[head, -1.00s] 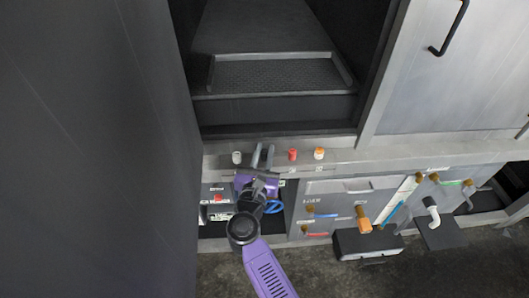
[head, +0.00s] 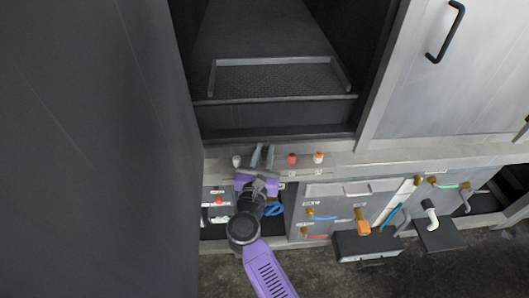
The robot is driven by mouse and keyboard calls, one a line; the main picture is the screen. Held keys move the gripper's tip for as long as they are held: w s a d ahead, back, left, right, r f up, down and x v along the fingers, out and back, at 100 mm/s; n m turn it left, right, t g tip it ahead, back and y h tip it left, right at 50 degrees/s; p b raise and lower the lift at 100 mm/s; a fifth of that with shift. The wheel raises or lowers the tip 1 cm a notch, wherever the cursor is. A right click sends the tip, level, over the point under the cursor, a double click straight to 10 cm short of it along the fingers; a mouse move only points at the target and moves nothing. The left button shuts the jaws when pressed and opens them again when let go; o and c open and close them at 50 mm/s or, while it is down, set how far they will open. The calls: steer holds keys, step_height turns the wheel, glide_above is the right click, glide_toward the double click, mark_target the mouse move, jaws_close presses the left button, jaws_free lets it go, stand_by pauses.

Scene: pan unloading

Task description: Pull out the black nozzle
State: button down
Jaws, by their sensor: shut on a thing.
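The ledge (head: 395,156) above the lower panel carries a row of small capped nozzles: a white one (head: 237,161), a red one (head: 292,159) and an orange-and-white one (head: 318,157). My purple gripper (head: 262,152) reaches up to this ledge between the white and red nozzles. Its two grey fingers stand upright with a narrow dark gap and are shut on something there. The black nozzle cannot be made out clearly; the fingers and the dark background hide what they hold.
Behind the ledge is a dark open compartment with a rimmed tray (head: 280,78). Below are a red button (head: 219,200), a blue valve handle (head: 274,210), brass valves and a black box (head: 366,246). A cabinet door with a black handle (head: 446,32) stands at right; a dark panel fills the left.

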steer(key=shift+r+p, duration=1.45)
steer(key=shift+r, duration=0.35)
